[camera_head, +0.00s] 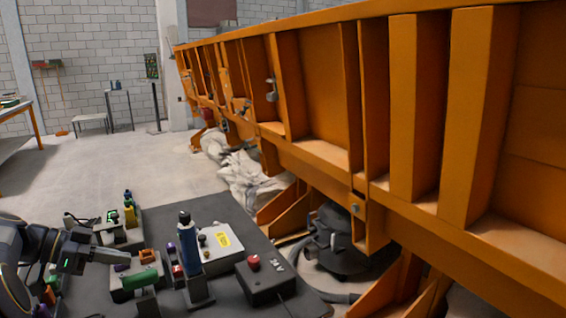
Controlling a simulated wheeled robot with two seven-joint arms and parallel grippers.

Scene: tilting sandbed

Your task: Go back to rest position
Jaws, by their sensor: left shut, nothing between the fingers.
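My left arm comes in from the left edge. Its gripper (108,256) is shut and empty, low over the left part of the dark table. The gripper is close to a green cylinder (140,278) on a grey holder; I cannot tell whether they touch. My right gripper is not in view.
The large orange sandbed (403,110) fills the right. Open floor (95,170) lies behind the table.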

